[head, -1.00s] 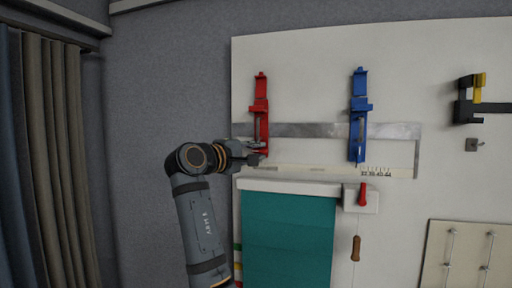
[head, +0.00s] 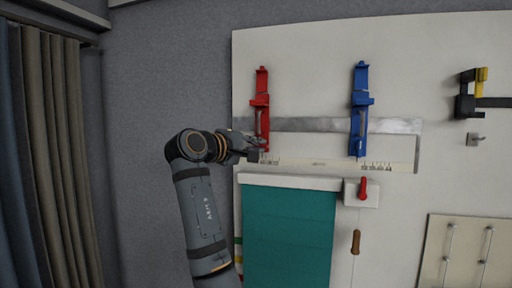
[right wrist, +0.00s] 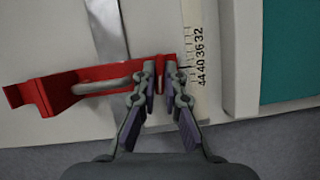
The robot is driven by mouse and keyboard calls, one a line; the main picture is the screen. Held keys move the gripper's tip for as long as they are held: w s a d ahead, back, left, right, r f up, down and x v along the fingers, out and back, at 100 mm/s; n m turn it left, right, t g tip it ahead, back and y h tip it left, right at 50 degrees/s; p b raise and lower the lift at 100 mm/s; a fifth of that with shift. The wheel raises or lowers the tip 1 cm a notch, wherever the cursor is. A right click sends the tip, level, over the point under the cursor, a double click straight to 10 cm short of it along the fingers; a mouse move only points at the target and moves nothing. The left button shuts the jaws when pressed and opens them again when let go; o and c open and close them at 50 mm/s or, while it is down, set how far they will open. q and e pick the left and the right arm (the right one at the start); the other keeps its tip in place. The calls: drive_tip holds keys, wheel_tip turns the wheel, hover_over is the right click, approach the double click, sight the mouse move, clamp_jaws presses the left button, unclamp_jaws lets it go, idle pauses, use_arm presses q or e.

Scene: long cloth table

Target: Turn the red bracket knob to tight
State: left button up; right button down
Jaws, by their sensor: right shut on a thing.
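The red bracket (head: 262,103) is mounted upright on the white wall panel, over a grey metal strip. In the right wrist view the red bracket (right wrist: 95,80) lies sideways across the picture. My right gripper (head: 259,149) is at the bracket's lower end. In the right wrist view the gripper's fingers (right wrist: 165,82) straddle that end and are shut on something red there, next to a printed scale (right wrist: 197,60). The knob is mostly hidden between the fingers, so its turn position cannot be read. My left gripper is not in view.
A blue bracket (head: 360,110) hangs to the right on the same strip. Below are a teal blind (head: 288,230) and a small box with a red lever (head: 363,188). A black and yellow clamp (head: 466,100) is at far right. Curtains (head: 50,150) hang at left.

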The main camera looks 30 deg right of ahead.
drive_tip(key=m+y, duration=0.1)
drive_tip(key=m, duration=0.2)
drive_tip(key=m+t+y, duration=0.1)
drive_tip(key=m+y, duration=0.1)
drive_tip(key=m, duration=0.2)
drive_tip(key=shift+s+d+r+y, duration=0.1)
drive_tip(key=shift+s+r+y, duration=0.05)
drive_tip(key=shift+y, duration=0.15)
drive_tip(key=shift+m+t+y+b, duration=0.5)
drive_tip(key=shift+m+y+b, duration=0.2)
drive_tip(key=shift+m, duration=0.5)
drive_tip(key=shift+s+d+m+t+y+b, duration=0.1)
drive_tip(key=shift+m+t+y+b, duration=0.5)
drive_tip(key=shift+m, duration=0.4)
drive_tip(key=c, duration=1.7)
unclamp_jaws()
